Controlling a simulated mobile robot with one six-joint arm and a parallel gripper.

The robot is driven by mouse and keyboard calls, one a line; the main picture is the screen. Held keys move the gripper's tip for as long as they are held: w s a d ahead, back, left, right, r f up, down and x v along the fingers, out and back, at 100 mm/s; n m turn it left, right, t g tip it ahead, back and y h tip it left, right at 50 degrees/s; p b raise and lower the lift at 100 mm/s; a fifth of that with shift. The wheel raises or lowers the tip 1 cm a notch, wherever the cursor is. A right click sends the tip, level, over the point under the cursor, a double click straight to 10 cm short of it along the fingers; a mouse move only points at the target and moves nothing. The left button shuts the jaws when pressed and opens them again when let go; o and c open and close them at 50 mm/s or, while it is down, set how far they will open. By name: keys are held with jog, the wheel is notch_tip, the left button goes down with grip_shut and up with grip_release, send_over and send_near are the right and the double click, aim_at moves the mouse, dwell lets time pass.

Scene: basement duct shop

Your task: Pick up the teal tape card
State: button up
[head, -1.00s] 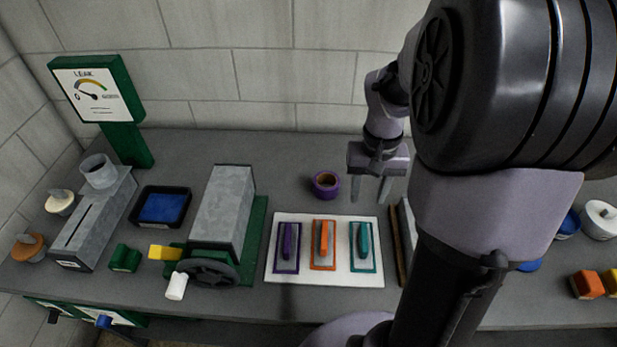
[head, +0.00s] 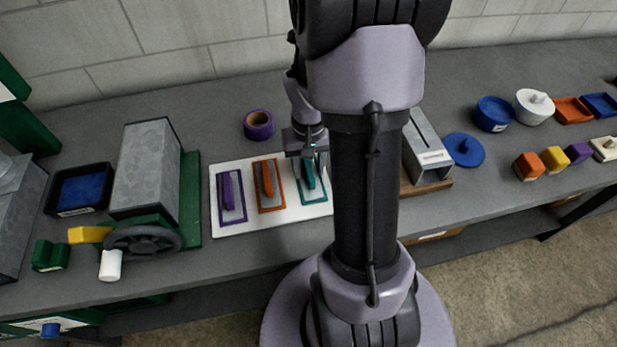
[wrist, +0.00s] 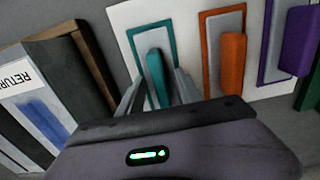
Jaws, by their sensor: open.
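The teal tape card (head: 312,196) lies on a white board (head: 288,215) at its right end, its lower part showing below my gripper. In the wrist view, its teal rim and raised teal grip (wrist: 155,76) show. My gripper (head: 310,165) is low over the card, pointing down. In the wrist view, the open fingers (wrist: 157,92) stand on either side of the teal grip, with gaps visible. Whether the fingers touch the card's surface is unclear.
Orange (head: 268,186) and purple (head: 231,197) cards lie to the left on the same board. A purple tape roll (head: 258,126) stands behind it.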

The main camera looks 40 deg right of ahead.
aim_at(309, 166)
jog(key=shift+r, duration=0.1)
jog(key=shift+c, duration=0.2)
grip_shut()
notch_tip(309, 166, up, 10)
jog(key=p, duration=0.4)
jog(key=shift+p, duration=0.3)
